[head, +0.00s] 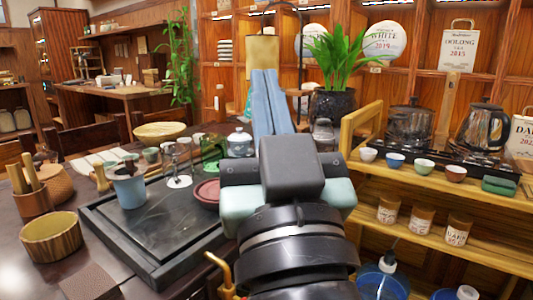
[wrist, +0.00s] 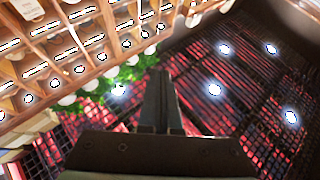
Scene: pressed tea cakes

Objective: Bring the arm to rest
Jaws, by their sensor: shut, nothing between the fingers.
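My gripper (wrist: 160,76) shows in the wrist view with its two dark fingers pressed together and nothing between them. The fingers point up toward the dark slatted ceiling with its bright lamps. In the head view my arm stands in the middle foreground, with black rings, pale green pads and a dark block at its upper end. It appears raised in front of the table and hides part of it.
A black tea tray (head: 141,228) with a blue cup (head: 129,188) lies left of my arm. A potted plant (head: 334,104) stands behind it. A wooden bowl (head: 52,238) sits at far left.

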